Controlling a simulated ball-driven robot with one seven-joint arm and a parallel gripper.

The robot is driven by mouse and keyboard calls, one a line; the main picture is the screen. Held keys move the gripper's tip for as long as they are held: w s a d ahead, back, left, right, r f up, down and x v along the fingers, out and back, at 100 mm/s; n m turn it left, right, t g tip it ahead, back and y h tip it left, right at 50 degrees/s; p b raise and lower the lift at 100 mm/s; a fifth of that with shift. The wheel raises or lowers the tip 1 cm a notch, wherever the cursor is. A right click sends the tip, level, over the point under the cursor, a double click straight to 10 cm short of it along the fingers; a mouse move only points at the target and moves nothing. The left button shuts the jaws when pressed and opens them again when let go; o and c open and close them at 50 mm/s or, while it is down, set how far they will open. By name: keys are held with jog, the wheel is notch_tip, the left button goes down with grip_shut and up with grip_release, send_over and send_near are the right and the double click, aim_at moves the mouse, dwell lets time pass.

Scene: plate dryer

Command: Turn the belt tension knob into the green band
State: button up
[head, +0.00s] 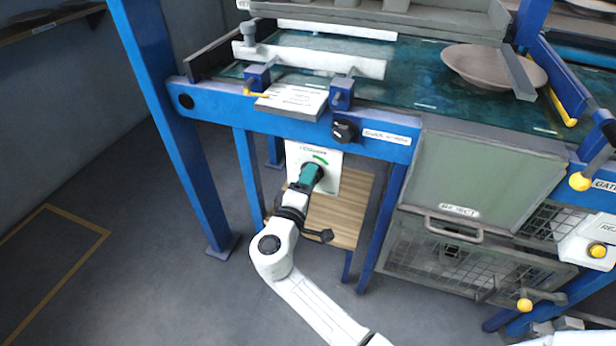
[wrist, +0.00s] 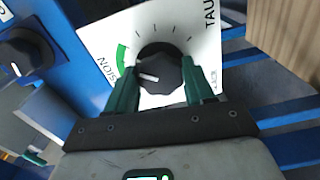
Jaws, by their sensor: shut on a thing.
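The belt tension knob (wrist: 163,66) is black and round with a white pointer mark, on a white dial plate (wrist: 195,30) with tick marks. The green band (wrist: 121,56) is a short arc on the left of the dial in the wrist view. The pointer mark points left and slightly down, near the band's lower end; I cannot tell exactly how it lines up, as a finger covers part of the dial. My gripper (head: 310,176) has green fingers, one on each side of the knob, shut on it. In the head view the gripper hides the knob.
A second black knob (head: 345,130) sits on the blue frame above right of the dial plate, also seen in the wrist view (wrist: 28,50). A wooden panel (head: 335,212) is behind my gripper. A grey-green reject box (head: 485,175) stands right. The floor at left is clear.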

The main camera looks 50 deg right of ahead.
jog(key=shift+a+n+p, duration=0.1)
jog(key=shift+n+p, duration=0.4)
jog(key=shift+n, duration=0.6)
jog(key=o, duration=1)
jog(key=p+v, duration=0.1)
jog(key=v, duration=0.9)
jog(key=shift+s+a, duration=0.15)
jog(key=shift+a, duration=0.2)
